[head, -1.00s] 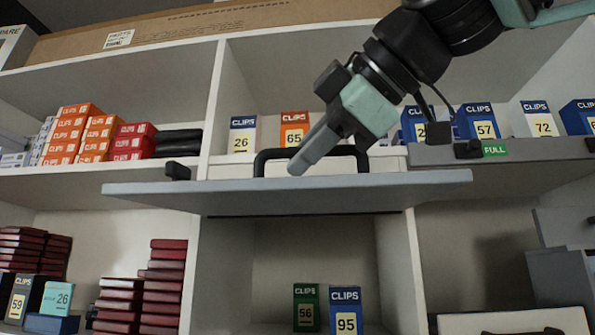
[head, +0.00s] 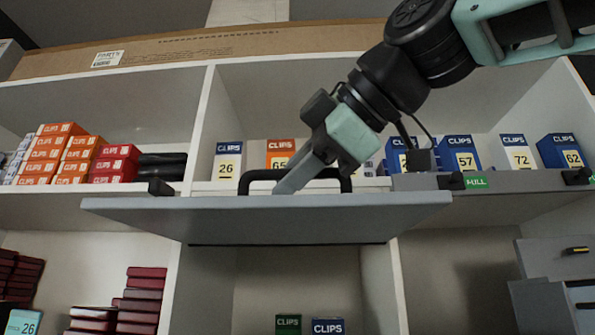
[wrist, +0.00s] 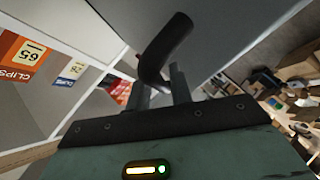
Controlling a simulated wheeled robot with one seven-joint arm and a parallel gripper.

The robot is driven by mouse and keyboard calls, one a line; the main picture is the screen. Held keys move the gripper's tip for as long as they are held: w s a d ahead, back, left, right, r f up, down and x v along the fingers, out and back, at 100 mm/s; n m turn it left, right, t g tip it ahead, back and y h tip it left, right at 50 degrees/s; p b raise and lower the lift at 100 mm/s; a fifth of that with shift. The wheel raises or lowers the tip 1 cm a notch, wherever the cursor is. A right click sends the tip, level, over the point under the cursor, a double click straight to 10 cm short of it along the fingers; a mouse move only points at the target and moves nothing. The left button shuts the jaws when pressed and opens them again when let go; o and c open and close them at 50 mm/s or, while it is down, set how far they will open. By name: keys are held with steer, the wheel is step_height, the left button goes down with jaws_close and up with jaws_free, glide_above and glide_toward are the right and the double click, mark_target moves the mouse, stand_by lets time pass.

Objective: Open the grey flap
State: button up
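The grey flap (head: 265,220) is swung up to about level, and its underside shows from below. It has a black handle (head: 250,181) on its front edge. My gripper (head: 290,183) is at the middle of this handle, with its fingers crossing the bar. In the wrist view the dark handle (wrist: 166,47) runs down to the fingers (wrist: 162,88), which stand about a bar's width apart and seem shut on it. The exact contact is partly hidden. Below the flap, the compartment (head: 300,275) is exposed.
A green box (head: 288,324) and a blue box (head: 328,326) stand low in the compartment. Clips boxes, including a white one (head: 227,162) and an orange one (head: 280,153), stand on the shelf behind the flap. A grey drawer unit (head: 545,290) is at lower right.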

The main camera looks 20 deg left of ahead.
steer(key=b+v, duration=0.4)
steer(key=v, duration=1.3)
steer(key=shift+d, duration=0.15)
steer(key=shift+s+r, duration=0.1)
